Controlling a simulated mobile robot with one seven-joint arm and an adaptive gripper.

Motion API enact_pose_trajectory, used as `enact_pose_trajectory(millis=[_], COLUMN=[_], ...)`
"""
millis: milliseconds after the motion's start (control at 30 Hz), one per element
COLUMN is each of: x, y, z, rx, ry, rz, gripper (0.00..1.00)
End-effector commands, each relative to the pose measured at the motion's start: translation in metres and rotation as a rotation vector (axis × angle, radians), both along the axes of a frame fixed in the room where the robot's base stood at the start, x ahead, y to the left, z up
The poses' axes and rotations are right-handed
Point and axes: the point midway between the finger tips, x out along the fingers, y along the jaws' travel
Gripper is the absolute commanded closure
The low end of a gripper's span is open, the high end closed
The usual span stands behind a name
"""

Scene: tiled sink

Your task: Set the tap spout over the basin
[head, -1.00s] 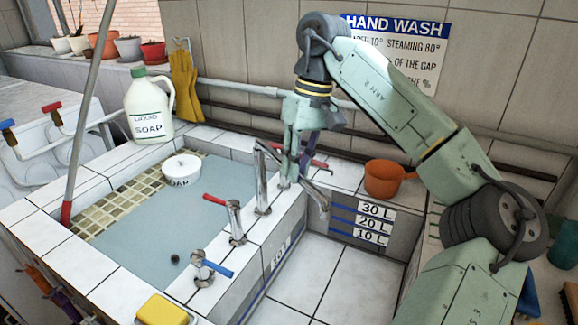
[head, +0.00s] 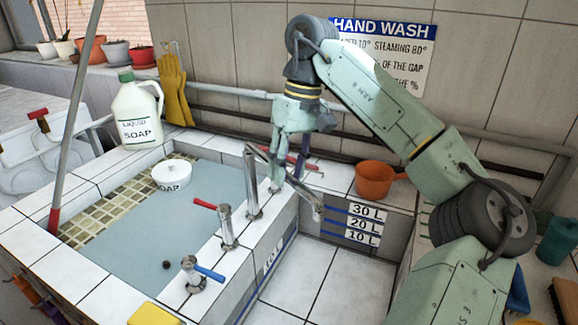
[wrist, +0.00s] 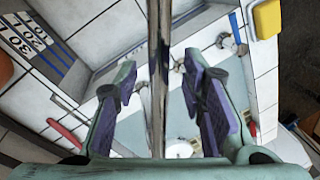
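The metal tap spout (head: 305,193) slants from the top of its upright post (head: 250,182) to the right and down. Its end hangs over the tiled compartment (head: 300,270) marked 10 L to 30 L. The basin with a flat grey-blue surface (head: 180,225) lies left of the post. My gripper (head: 290,172) is lowered at the spout, partway along it. In the wrist view the spout (wrist: 159,40) runs between the purple finger pads of my gripper (wrist: 160,82). The fingers are open, with a visible gap on each side of the spout.
Red-handled (head: 225,225) and blue-handled (head: 192,272) taps stand on the same tiled ledge. An orange pan (head: 374,180) sits on the right ledge, near my arm.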

Motion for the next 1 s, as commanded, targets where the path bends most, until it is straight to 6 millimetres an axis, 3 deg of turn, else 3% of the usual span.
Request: enact_pose_trajectory(millis=[233,700,1000], x=[0.001,0.008,0.008], y=[-0.001,-0.011,-0.011], z=[0.007,0.068,0.073], rx=[-0.002,-0.001,0.001], ry=[0.000,-0.001,-0.001], rz=[-0.001,-0.003,-0.003], gripper=[0.63,0.63,0.63])
